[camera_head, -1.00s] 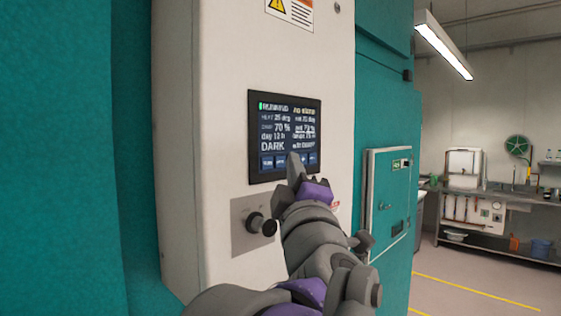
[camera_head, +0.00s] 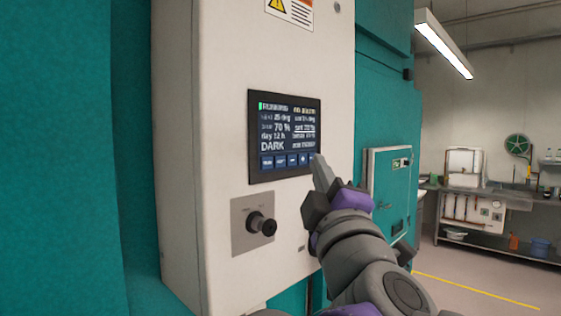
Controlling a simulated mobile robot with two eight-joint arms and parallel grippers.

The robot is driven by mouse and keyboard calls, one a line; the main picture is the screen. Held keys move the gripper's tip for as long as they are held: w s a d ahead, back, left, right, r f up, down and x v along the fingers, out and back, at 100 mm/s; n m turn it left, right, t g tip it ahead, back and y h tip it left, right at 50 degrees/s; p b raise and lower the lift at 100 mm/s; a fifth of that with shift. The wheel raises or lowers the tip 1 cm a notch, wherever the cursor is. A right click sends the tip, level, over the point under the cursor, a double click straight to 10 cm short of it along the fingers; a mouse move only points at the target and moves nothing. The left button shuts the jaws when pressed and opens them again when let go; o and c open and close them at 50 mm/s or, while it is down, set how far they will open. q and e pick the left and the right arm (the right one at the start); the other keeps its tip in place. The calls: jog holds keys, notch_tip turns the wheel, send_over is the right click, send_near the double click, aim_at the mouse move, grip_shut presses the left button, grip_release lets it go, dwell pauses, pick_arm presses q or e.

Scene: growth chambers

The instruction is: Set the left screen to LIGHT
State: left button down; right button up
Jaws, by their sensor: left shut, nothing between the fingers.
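The left screen (camera_head: 284,136) is a dark panel set in the pale face of a control box. It reads DARK at the lower left, above a row of small blue buttons (camera_head: 285,161).
A black knob (camera_head: 262,224) on a metal plate sticks out below the screen. A warning label (camera_head: 290,10) is above it. A teal door with a pale panel (camera_head: 389,200) stands to the right. Beyond are open floor and a bench (camera_head: 500,246).

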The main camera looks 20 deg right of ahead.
grip_shut()
dwell(1.9)
